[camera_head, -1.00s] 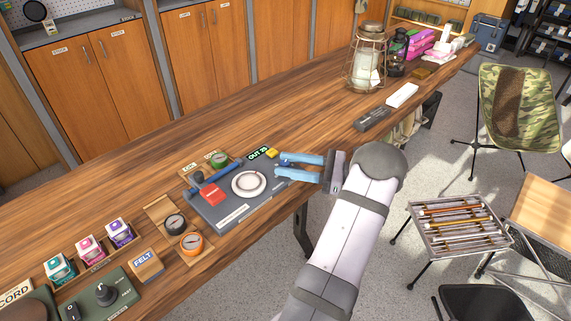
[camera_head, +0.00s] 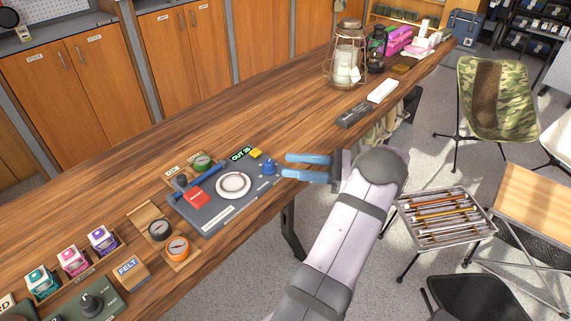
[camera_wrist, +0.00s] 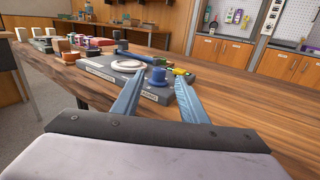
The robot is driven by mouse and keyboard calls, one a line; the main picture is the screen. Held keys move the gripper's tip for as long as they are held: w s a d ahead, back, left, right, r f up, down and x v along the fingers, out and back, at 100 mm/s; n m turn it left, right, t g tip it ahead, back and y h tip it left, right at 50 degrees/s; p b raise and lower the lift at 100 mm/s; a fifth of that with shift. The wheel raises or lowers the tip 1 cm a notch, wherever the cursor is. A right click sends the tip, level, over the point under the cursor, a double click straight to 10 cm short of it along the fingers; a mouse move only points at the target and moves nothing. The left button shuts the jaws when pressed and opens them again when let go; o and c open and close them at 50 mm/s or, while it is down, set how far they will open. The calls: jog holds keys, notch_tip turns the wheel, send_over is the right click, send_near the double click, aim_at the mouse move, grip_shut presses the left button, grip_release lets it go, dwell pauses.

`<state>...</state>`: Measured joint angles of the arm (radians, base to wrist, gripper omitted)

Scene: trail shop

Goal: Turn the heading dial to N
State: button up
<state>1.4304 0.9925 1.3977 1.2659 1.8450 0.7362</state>
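A grey compass unit (camera_head: 206,217) lies on the wooden bench with a white ring (camera_head: 234,185) and a dark display (camera_head: 242,153) that seems to read "OUT 25". A blue knob (camera_head: 268,168), which seems to be the heading dial, stands at its right end; its pointing direction is too small to read. My gripper (camera_head: 287,166) is open and empty, its blue fingertips just right of the knob with a small gap. In the wrist view the knob (camera_wrist: 158,77) shows between the two open fingers (camera_wrist: 158,82), beyond the tips.
A yellow piece (camera_head: 256,153) sits close behind the knob. Round gauges (camera_head: 177,248), small boxes (camera_head: 73,260) and a lantern (camera_head: 345,65) stand along the bench. The bench middle behind is clear.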

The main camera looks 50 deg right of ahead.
jog(key=s+a+r+m+t+h+p, duration=0.2)
jog(key=a+r+m+t+p, duration=0.1)
jog(key=r+m+p, duration=0.5)
jog(key=h+p, duration=0.2)
jog(key=h, duration=0.7)
send_near(272, 166)
jog(key=w+r, duration=0.1)
jog(key=w, duration=0.3)
jog(key=shift+s+d+f+n+y, duration=0.1)
jog(key=shift+d+f+n+y, duration=0.2)
jog(key=shift+n, duration=0.4)
jog(key=shift+w+d+p, duration=0.1)
jog(key=shift+w+p, duration=0.25)
jog(key=shift+w, duration=1.5)
jog(key=shift+w+d+p, duration=0.15)
jog(key=shift+w+p, duration=0.15)
jog(key=shift+w, duration=1.55)
jog(key=shift+c, duration=0.5)
grip_shut()
